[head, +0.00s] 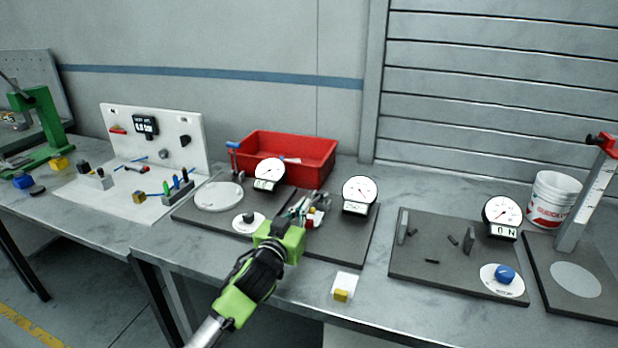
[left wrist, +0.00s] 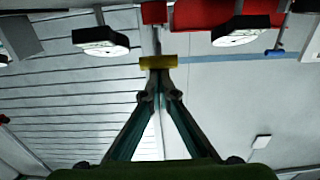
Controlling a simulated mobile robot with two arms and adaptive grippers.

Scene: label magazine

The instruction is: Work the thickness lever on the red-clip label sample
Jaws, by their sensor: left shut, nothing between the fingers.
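My left gripper (head: 312,212) reaches over the dark base plate (head: 340,247), its fingers shut and empty. A small red piece (head: 310,223), possibly the red clip, with white beside it, lies at the fingertips, partly hidden by them. A dial gauge (head: 360,191) stands just right of the gripper and another (head: 270,172) behind left. A blue-handled lever (head: 233,146) stands at the plate's back left. In the left wrist view the shut fingertips (left wrist: 157,75) are close to a yellow bar (left wrist: 157,62); I cannot tell whether they touch it. My right gripper is not in view.
A red bin (head: 312,170) stands behind the plate. A white card with a yellow clip (head: 341,293) lies near the front edge. At right are a second dark plate (head: 430,270) with a dial gauge (head: 502,212) and a white bucket (head: 553,200). A white panel (head: 170,125) stands left.

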